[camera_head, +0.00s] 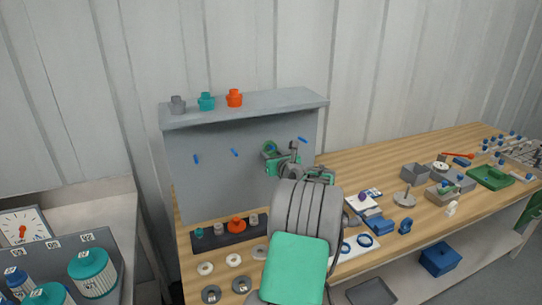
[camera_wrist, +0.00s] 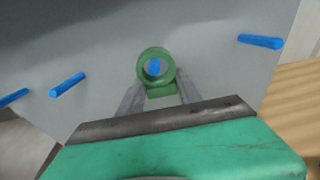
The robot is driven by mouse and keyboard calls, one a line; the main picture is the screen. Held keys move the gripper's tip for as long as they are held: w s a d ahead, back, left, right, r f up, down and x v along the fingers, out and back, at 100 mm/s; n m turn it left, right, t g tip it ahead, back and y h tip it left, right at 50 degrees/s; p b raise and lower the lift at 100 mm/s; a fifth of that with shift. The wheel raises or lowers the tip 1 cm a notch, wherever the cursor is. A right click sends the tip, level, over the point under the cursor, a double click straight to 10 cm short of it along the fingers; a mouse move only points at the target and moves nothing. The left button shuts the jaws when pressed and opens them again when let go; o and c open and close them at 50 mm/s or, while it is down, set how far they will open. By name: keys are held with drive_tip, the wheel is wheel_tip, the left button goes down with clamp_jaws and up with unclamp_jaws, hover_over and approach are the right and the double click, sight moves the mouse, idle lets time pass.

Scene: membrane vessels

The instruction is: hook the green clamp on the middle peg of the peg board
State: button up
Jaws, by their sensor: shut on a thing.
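The green clamp (camera_wrist: 143,57) is a ring with a small block below, held between the fingertips of my gripper (camera_wrist: 159,93). In the head view the clamp (camera_head: 269,146) is close in front of the grey peg board (camera_head: 215,185), at the tip of my gripper (camera_head: 280,158). A blue peg (camera_wrist: 155,67) shows inside the ring opening; I cannot tell whether it passes through the ring. Other blue pegs are apart from the clamp: two to its left, the nearer (camera_wrist: 67,84) and the farther (camera_wrist: 12,97), and one to its right (camera_wrist: 260,41).
Grey, teal and orange caps (camera_head: 234,98) stand on the shelf above the board. A dark rack (camera_head: 232,234) with small caps sits below it. The wooden bench (camera_head: 350,160) holds several blue and grey parts on the right. My arm hides part of the bench.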

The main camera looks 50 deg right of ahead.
drive_tip(key=o, duration=1.5)
drive_tip(key=shift+c, duration=0.2)
drive_tip(key=b+v, duration=0.2)
drive_tip(key=v, duration=0.6)
drive_tip(key=w+a+n+y, duration=0.3)
drive_tip(key=w+a+n, duration=0.5)
drive_tip(key=a, duration=0.4)
drive_tip(key=a+f+n+g+y, duration=0.2)
drive_tip(key=a+n, duration=0.5)
drive_tip(key=a, duration=0.4)
drive_tip(key=a+f+n+g+y, duration=0.2)
drive_tip(key=a+n, duration=0.6)
drive_tip(key=a, duration=0.3)
drive_tip(key=s+a+f+n+g, duration=0.2)
drive_tip(key=s+a+n+g, duration=0.1)
drive_tip(key=s+a+n, duration=0.5)
drive_tip(key=s+a+f+n+g+y, duration=0.1)
drive_tip(key=s+a+f+n+g, duration=0.2)
drive_tip(key=s+a+n, duration=0.5)
drive_tip(key=a+n, duration=0.3)
drive_tip(key=shift+s, duration=0.4)
